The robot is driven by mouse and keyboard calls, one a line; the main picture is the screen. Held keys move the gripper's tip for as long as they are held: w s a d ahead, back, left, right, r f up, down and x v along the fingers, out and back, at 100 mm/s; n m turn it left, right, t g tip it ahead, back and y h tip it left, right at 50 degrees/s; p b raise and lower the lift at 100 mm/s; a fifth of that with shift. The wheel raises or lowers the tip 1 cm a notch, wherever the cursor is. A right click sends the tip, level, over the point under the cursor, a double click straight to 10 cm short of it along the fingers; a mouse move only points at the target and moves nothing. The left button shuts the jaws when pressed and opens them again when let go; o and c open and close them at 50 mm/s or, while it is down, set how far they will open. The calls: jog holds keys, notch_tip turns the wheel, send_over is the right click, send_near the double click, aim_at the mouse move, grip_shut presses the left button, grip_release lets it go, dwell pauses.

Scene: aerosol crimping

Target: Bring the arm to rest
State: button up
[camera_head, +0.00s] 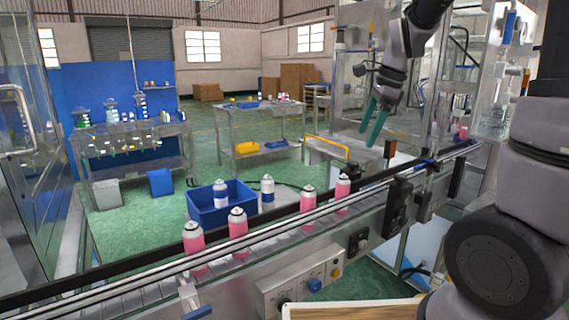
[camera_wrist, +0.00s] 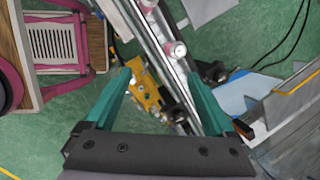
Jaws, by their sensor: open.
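My gripper (camera_head: 376,122) hangs from my arm at the upper right of the head view, above the far side of the conveyor. Its two green fingers are apart with nothing between them. In the wrist view my gripper (camera_wrist: 160,85) is spread open, and a yellow part (camera_wrist: 145,90) shows below it, beyond the fingers. The gripper touches nothing that I can see.
A conveyor (camera_head: 130,286) crosses the front, carrying several pink cans (camera_head: 238,230). A blue bin (camera_head: 240,198) with a can in it stands behind. Metal machine frames (camera_head: 480,75) are close on the right. Worktables (camera_head: 225,122) stand farther back, with green floor between.

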jog(key=s+d+r+n+t, duration=0.1)
jog(key=s+r+n+t, duration=0.1)
jog(key=s+r+n, duration=0.2)
jog(key=s+d+r+n+t, duration=0.1)
jog(key=s+r+n+t, duration=0.2)
jog(key=s+n, duration=0.7)
jog(key=s+r, duration=0.1)
jog(key=s, duration=0.1)
jog(key=shift+s+d+r+h, duration=0.25)
jog(key=shift+s+r+h, duration=0.05)
jog(key=shift+s, duration=0.1)
